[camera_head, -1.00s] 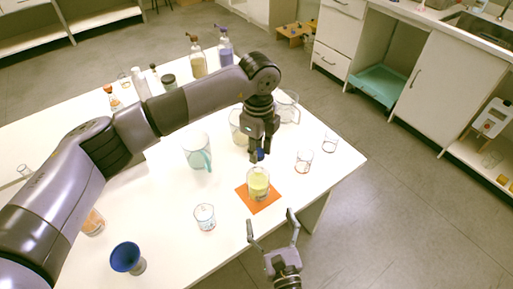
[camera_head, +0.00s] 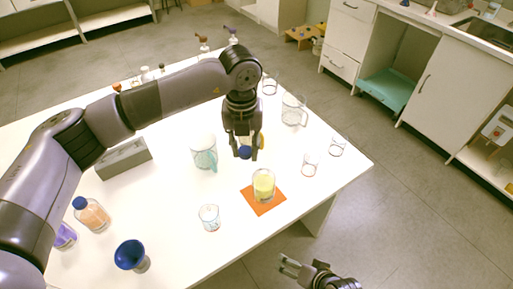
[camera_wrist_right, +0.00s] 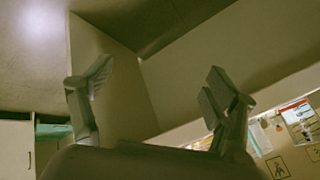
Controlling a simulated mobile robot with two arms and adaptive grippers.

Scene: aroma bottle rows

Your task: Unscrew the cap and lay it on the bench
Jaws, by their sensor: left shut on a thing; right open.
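My left gripper (camera_head: 243,147) points down over the bench (camera_head: 185,240) and is shut on a small blue cap (camera_head: 245,153) at its fingertips. I cannot tell if the cap touches the bench. A glass beaker of yellow liquid (camera_head: 264,185) stands upright on an orange mat (camera_head: 258,206), in front and to the right of the cap. Another yellowish vessel (camera_head: 262,141) is mostly hidden behind the left gripper. My right gripper (camera_head: 283,265) is open and empty beyond the bench's front edge; its spread fingers show in the right wrist view (camera_wrist_right: 155,88).
Around the left gripper stand a teal-tinted jug (camera_head: 203,153), a clear jug (camera_head: 294,110) and small glasses (camera_head: 310,164), (camera_head: 209,216). At left are a grey block (camera_head: 124,158), an orange bottle with blue cap (camera_head: 92,214) and a blue funnel (camera_head: 129,254).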

